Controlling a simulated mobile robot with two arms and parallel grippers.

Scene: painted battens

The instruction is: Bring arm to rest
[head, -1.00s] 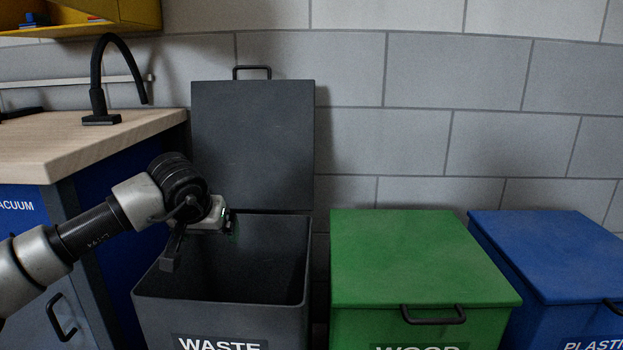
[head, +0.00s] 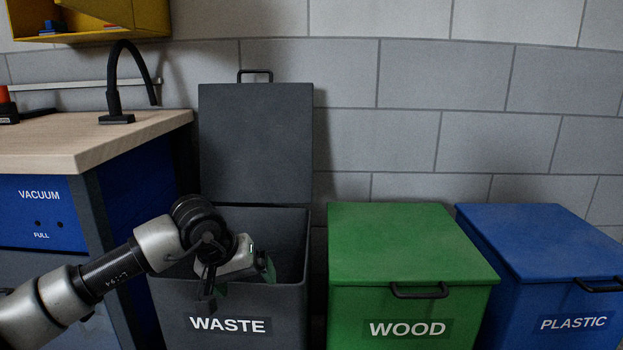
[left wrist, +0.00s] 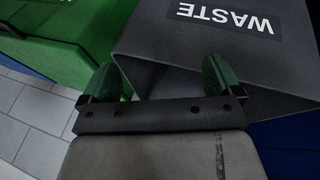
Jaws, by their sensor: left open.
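My left gripper (head: 268,268) shows in the head view in front of the opening and front rim of the dark grey WASTE bin (head: 265,326). Its green-padded fingers also show in the left wrist view (left wrist: 160,80), spread apart with nothing between them. The bin's front with its upside-down WASTE label lies beyond the fingers there. The bin's lid (head: 256,145) stands open against the wall. My arm hides part of the opening, and the bin's floor is not visible. My right gripper is not in view.
A green WOOD bin (head: 410,245) and a blue PLASTIC bin (head: 540,245) stand closed to the right. A workbench (head: 80,145) with a black bent-neck fixture (head: 112,80) is at the left. A yellow shelf (head: 120,15) hangs above it.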

